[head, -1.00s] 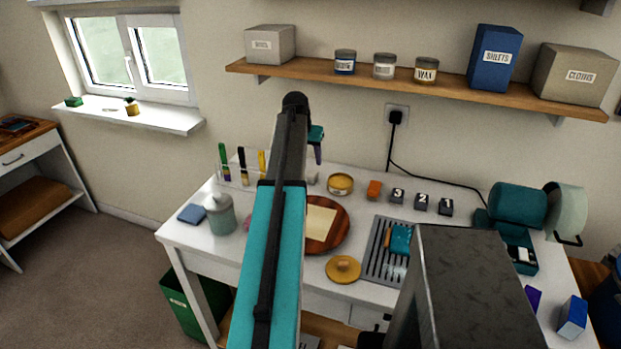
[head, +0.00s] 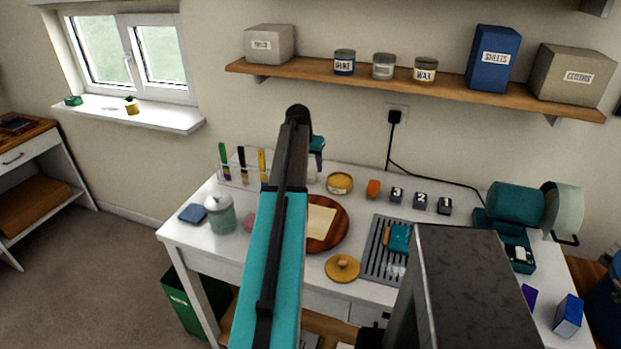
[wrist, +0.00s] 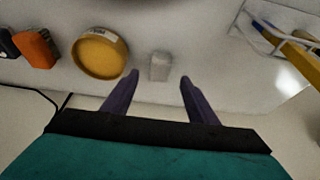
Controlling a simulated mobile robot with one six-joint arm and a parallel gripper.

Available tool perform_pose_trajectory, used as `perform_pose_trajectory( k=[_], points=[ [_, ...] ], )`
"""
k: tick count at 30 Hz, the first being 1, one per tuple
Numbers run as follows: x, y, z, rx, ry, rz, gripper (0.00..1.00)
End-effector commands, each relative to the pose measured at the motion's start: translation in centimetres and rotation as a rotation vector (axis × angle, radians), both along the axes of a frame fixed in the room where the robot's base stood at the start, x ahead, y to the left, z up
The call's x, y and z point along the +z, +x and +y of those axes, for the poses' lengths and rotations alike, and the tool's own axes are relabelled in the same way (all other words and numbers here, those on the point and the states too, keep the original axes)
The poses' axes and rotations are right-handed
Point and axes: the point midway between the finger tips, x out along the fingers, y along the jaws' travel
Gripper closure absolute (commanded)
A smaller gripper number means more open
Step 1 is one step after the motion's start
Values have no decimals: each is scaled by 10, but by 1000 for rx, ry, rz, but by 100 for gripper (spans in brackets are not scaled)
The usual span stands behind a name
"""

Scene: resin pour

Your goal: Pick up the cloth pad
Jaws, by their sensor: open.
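A flat blue pad (head: 193,214), which looks like the cloth pad, lies on the white table's left front part, left of a grey-green lidded jar. It is not in the wrist view. My gripper (wrist: 158,78) is open and empty, its two purple fingers apart. It hangs over the back of the table, to the right of the blue pad and well away from it. A small clear block (wrist: 159,66) shows just beyond the fingertips. In the head view my arm hides much of the gripper.
The lidded jar (head: 219,214) stands close beside the pad. A pen rack (head: 232,176) is behind it. A yellow tin (head: 340,184) and an orange block (head: 374,188) sit at the back. A round wooden board (head: 330,236) and a slatted rack (head: 375,268) lie mid-table. A shelf (head: 430,88) runs above.

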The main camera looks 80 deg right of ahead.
Motion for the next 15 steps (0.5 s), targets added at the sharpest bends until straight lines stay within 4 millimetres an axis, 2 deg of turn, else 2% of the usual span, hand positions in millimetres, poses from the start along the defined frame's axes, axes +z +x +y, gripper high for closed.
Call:
perform_pose_trajectory(
  k=[15],
  points=[
    [-37, -2, -20, 0, 1, 0, 47]
  ],
)
